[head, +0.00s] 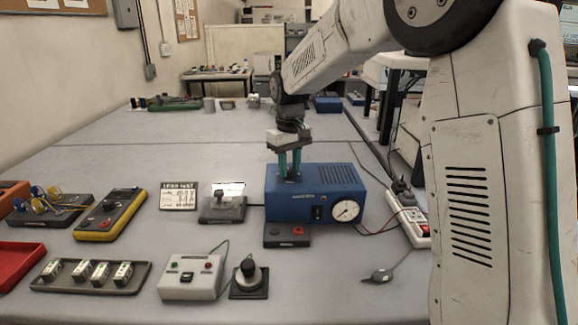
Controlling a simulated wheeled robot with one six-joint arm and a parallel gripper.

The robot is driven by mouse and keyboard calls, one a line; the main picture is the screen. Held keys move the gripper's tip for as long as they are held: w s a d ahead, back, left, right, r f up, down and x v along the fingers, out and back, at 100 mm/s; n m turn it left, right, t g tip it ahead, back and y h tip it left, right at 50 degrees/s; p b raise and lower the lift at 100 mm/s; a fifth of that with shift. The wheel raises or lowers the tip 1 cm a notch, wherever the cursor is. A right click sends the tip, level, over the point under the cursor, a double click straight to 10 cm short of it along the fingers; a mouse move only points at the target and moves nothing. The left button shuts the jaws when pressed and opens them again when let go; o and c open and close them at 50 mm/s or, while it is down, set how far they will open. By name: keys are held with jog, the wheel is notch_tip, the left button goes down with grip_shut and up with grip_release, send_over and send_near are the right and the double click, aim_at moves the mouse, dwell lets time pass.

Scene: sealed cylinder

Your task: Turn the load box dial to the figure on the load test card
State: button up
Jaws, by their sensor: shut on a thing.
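The blue box (285,206), which looks like the load box, stands on the grey table right of centre. Its front has a round white gauge (346,210) with a needle and a small black switch (318,213). My gripper (289,176) points down at the left part of the box's top, its green fingers shut on what seems to be the dial there. The fingers hide the dial, so its setting cannot be read. The load test card (178,195) lies flat left of the box; its heading shows but its figure is too small to read.
A clear-covered unit (223,203) stands close left of the box, and a dark two-button pad (287,235) lies in front. A yellow meter (110,213), a white box (191,277) and a black knob (249,279) stand nearer. A power strip (408,216) is at right.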

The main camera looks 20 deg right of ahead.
aim_at(290, 169)
jog(key=n, duration=0.3)
jog(key=shift+w+r+n, duration=0.1)
jog(key=shift+n, duration=2.1)
jog(key=o, duration=1)
jog(key=shift+c, duration=0.2)
notch_tip(290, 169, up, 8)
jog(key=shift+f, duration=0.1)
